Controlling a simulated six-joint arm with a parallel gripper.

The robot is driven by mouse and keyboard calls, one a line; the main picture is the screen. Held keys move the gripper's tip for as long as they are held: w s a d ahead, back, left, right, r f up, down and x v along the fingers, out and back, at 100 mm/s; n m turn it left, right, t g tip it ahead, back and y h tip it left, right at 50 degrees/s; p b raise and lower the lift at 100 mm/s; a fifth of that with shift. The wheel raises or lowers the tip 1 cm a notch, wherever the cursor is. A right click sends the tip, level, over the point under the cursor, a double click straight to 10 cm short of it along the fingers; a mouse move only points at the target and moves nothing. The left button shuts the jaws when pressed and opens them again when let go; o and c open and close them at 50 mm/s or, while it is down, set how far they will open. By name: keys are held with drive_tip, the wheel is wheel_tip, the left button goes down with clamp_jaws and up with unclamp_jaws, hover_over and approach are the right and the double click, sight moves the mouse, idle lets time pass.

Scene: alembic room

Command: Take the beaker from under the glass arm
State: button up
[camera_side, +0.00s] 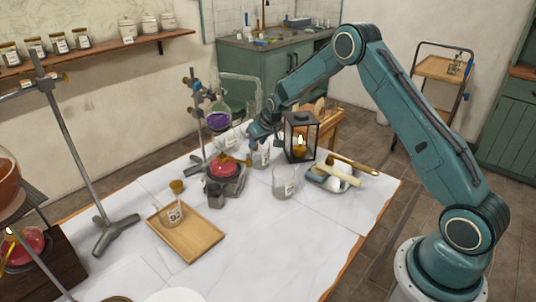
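The glass arm (240,76) runs from the top of a round flask of purple liquid (219,119), then bends down on the right. A clear beaker with a pale label (261,157) stands on the white-covered table below it. My gripper (258,136) is down beside the glass arm, just above or at this beaker's rim. Its fingers are small and partly hidden, so I cannot tell whether they are open, shut or touching the glass.
A lit lantern (300,137) stands close right of my gripper. Another clear beaker (285,183) stands in front. A red flask (222,167) sits left on a burner. A wooden tray (205,240) holds a labelled beaker (174,215). A dish with tools (333,177) lies right. The front table is mostly clear.

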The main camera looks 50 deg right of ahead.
sight(260, 154)
drive_tip(key=shift+x, duration=2.15)
clamp_jaws()
